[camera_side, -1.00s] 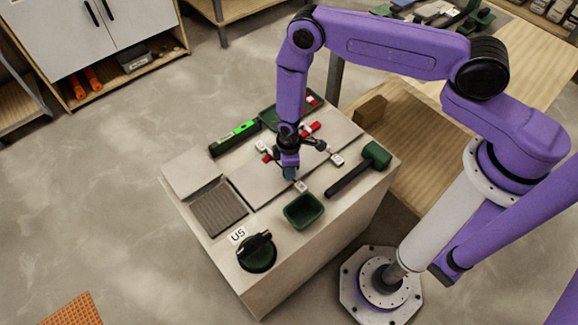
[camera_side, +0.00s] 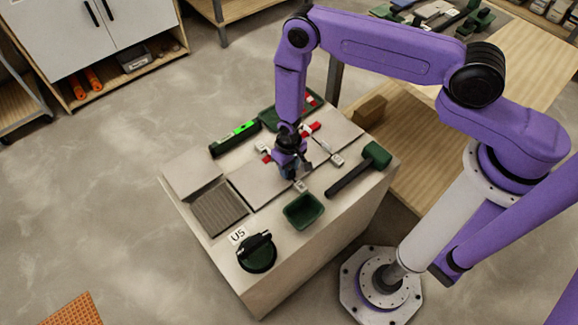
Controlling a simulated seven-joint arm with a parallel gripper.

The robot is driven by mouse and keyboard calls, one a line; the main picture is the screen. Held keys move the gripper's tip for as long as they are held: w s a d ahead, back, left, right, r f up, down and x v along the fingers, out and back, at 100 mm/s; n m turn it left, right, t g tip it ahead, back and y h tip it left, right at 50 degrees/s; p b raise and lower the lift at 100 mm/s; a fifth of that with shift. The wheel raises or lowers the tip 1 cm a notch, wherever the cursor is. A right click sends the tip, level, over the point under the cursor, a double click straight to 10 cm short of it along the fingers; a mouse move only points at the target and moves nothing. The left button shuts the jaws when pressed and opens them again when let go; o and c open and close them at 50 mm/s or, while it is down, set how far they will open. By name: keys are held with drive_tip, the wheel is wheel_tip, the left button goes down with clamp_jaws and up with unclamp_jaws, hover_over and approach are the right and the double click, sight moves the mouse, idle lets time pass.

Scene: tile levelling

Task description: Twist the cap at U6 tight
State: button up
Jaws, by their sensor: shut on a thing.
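My gripper (camera_side: 288,172) points down over the tile joint on the pale work block. It is shut on a small cap there, which the fingers almost wholly hide. A small white label tag (camera_side: 300,186) lies just in front of the gripper; its text is too small to read. Other white tags lie to the right (camera_side: 337,160) and at the back left (camera_side: 263,147). Red caps or clips show behind the gripper (camera_side: 312,128) and partly to its left (camera_side: 267,159). The only label I can read is U5 (camera_side: 238,234).
A green tub (camera_side: 303,211) and a black-handled green mallet (camera_side: 375,156) are near the front and right. A green knob-like tool (camera_side: 257,253) stands by the U5 label. A level (camera_side: 234,139) and green tray (camera_side: 268,120) lie behind. A ribbed grey patch (camera_side: 218,208) is left.

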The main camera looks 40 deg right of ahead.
drive_tip(key=m, duration=0.6)
drive_tip(key=shift+m, duration=0.3)
drive_tip(key=m, duration=1.1)
drive_tip(key=shift+m, duration=0.3)
drive_tip(key=m, duration=0.6)
drive_tip(key=o, duration=1.1)
drive_tip(key=shift+c, duration=0.2)
wheel_tip(320, 180, up, 18)
drive_tip(key=shift+f, duration=0.25)
